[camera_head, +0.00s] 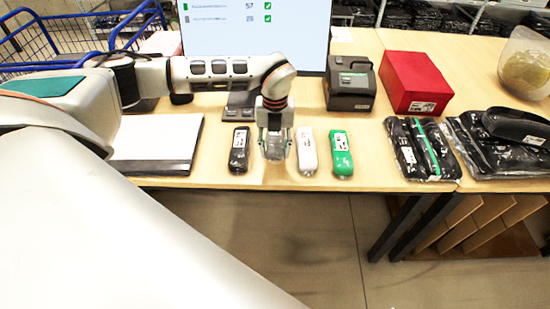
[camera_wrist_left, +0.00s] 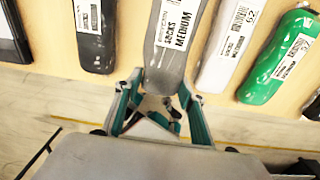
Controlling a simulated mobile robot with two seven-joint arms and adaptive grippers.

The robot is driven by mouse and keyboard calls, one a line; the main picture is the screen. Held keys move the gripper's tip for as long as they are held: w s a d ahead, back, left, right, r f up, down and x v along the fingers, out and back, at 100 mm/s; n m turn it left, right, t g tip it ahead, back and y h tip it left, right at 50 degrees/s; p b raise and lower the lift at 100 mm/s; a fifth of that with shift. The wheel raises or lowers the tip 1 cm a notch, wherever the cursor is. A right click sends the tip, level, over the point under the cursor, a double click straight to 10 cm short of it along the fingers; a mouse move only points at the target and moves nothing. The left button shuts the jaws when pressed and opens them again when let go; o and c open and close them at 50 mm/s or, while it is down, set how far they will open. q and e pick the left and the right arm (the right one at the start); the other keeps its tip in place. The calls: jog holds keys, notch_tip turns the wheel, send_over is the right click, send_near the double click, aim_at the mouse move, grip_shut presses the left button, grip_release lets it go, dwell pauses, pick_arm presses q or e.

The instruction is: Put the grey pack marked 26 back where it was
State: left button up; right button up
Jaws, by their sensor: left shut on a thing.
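The grey pack (camera_wrist_left: 168,62) has a white label reading SOCKS MEDIUM; I cannot read a 26 on it. In the head view it (camera_head: 275,150) is mostly hidden by my left gripper (camera_head: 274,138). My left gripper, also in the left wrist view (camera_wrist_left: 160,90), is shut on the near end of the pack. The pack lies between a black pack (camera_head: 239,149) and a white pack (camera_head: 307,152), in line with them at the table's front edge. I cannot tell whether it touches the table. My right gripper is not in view.
A green pack (camera_head: 341,154) lies right of the white one. A white board (camera_head: 155,140) is at left. Behind stand a monitor (camera_head: 255,30), a black device (camera_head: 350,85) and a red box (camera_head: 415,80). Black bagged garments (camera_head: 420,150) lie at right.

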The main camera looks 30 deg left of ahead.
aim_at(275, 167)
pick_arm(q)
jog(key=shift+f, duration=2.25)
jog(key=shift+f, duration=0.2)
jog(key=o, duration=1.1)
jog(key=shift+r, duration=0.1)
